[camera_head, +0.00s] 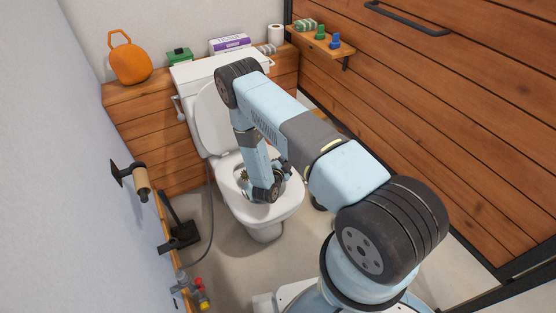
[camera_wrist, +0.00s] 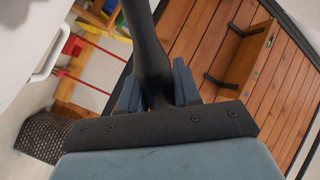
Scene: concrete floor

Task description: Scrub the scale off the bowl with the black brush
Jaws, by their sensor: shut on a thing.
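The white toilet bowl (camera_head: 287,205) stands in the middle of the head view with its lid (camera_head: 212,122) raised. My arm reaches over it, and my gripper (camera_head: 268,185) is low at the bowl's opening. Brownish marks (camera_head: 243,178) show at the left inside of the bowl; the rest of the inside is mostly hidden by my arm. In the wrist view my gripper (camera_wrist: 157,88) is shut on the black handle of the brush (camera_wrist: 147,40), which runs up out of the picture. The brush head is not visible, so I cannot tell whether it touches the bowl.
The cistern (camera_head: 215,68) stands behind the bowl. An orange canister (camera_head: 129,62) and a green box (camera_head: 179,56) stand on the wooden ledge. A wall shelf (camera_head: 340,50) is at the back right. A black stand (camera_head: 180,236) and a grey hose (camera_head: 211,215) are left of the bowl.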

